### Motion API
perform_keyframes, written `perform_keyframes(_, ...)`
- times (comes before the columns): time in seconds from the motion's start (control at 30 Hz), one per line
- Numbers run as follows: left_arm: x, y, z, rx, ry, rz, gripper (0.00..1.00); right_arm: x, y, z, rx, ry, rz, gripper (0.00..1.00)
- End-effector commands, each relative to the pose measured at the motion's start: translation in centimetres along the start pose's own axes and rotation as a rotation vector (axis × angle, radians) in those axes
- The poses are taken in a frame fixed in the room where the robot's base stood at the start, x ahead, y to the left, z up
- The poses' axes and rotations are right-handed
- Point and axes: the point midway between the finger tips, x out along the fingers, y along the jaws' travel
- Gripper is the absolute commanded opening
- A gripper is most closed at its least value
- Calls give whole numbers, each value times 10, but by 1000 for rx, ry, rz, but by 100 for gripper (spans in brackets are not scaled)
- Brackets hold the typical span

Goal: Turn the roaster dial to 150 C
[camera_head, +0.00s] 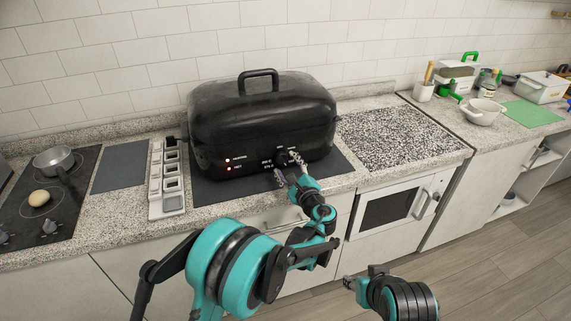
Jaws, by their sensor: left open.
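The black roaster (262,118) with a domed lid and top handle stands on a dark mat on the counter. Its round dial (282,158) is on the lower right of its front, with small white markings around it and two lit red lamps to its left. My left gripper (286,168) is open at the dial, its fingertips close around or beside it; I cannot tell whether they touch it. The dial's setting is too small to read. My right arm (395,298) shows at the bottom right, away from the roaster; its fingertips are not clearly seen.
A cooktop (60,190) with a pot (54,160) and a round tan item is at the left. A speckled board (395,137) lies to the right, with a white bowl (483,112) and containers beyond.

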Motion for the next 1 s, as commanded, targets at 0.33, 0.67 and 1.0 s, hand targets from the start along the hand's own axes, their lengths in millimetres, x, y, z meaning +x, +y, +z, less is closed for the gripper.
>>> perform_keyframes(0.33, -76, 0, -1, 0, 2, -3, 56, 0, 0, 0, 0, 0, 0, 40)
perform_keyframes(0.67, -103, 0, 0, 0, 1, -1, 56, 0, 0, 0, 0, 0, 0, 40)
perform_keyframes(1.0, -103, 0, 0, 0, 1, 0, 56, 0, 0, 0, 0, 0, 0, 40)
